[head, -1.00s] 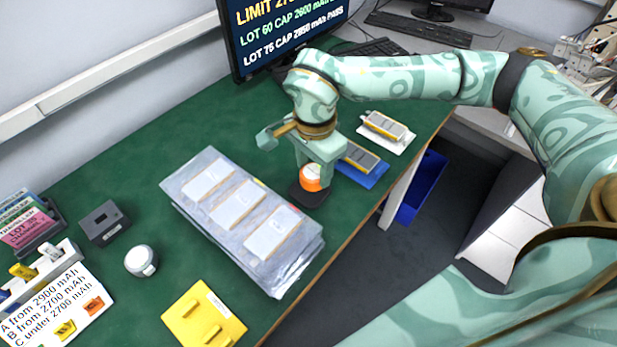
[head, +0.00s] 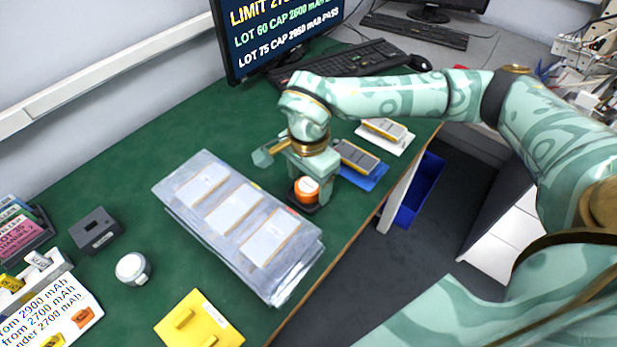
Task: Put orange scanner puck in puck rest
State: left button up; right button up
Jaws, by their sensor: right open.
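The orange scanner puck (head: 307,190) with a pale top sits in the dark puck rest (head: 303,207), at the right end of the clear tray near the table's front edge. It looks upright. My right gripper (head: 311,183) is open above the rest, with its fingers on either side of the puck. The near finger and the puck hide part of the rest. My left gripper is not in view.
A tray of pouch cells (head: 185,212) lies just left of the rest. A blue pad (head: 374,182) with a cell and a white pad (head: 396,146) lie to the right. Green table behind the tray is clear.

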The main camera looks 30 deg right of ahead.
aim_at(309, 185)
jog(key=shift+r, duration=0.1)
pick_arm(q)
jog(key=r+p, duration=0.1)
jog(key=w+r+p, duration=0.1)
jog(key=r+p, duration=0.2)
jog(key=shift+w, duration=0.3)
pick_arm(e)
notch_tip(309, 185, up, 12)
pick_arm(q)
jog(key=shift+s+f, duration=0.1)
